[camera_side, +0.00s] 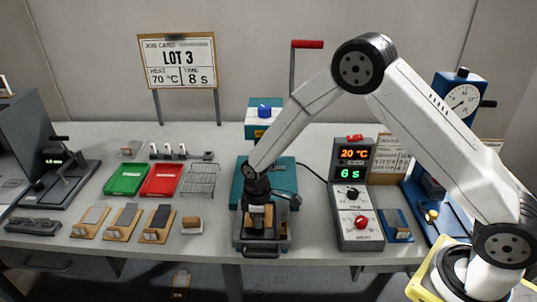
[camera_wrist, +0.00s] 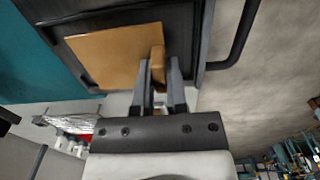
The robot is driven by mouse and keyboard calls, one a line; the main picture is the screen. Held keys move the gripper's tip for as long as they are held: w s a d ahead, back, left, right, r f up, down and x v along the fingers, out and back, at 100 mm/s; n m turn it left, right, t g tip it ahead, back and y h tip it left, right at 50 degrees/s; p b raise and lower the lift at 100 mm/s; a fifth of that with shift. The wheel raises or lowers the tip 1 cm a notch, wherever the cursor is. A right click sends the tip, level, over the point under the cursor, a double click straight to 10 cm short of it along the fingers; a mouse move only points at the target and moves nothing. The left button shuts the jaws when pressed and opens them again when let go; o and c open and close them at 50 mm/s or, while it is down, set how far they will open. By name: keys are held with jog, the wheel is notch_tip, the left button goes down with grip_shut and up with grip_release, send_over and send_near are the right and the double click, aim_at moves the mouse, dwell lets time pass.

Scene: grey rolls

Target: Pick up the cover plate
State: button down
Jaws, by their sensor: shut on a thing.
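The cover plate (camera_wrist: 115,52) is a flat tan square with a raised tan block at one edge. In the wrist view it is in the dark tray (camera_wrist: 197,25); I cannot tell whether it rests there or is slightly lifted. My gripper (camera_wrist: 159,64) is shut on the raised block, one finger on each side. In the side view my gripper (camera_side: 259,202) points down over the dark tray (camera_side: 263,247) at the front of the teal press. The arm and fingers hide most of the plate there.
The teal press (camera_side: 240,185) has a red-handled lever (camera_side: 307,44). A control box (camera_side: 354,205) to the right shows 20 °C and 6 s. The job card (camera_side: 178,60) reads LOT 3, 70 °C, 8 s. Green (camera_side: 126,179) and red trays (camera_side: 162,180), a wire rack (camera_side: 199,179) and wooden-based samples stand left.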

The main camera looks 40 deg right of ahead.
jog(key=s+d+r, duration=0.2)
jog(key=s+r, duration=0.9)
jog(key=s, duration=0.2)
jog(key=shift+s+r, duration=0.25)
jog(key=shift+s, duration=0.15)
jog(key=shift+d, duration=0.15)
dwell(0.4)
jog(key=s+d, duration=0.3)
jog(key=d, duration=1)
jog(key=shift+s+d+f, duration=0.2)
jog(key=shift+s+d, duration=0.05)
jog(key=shift+s, duration=0.1)
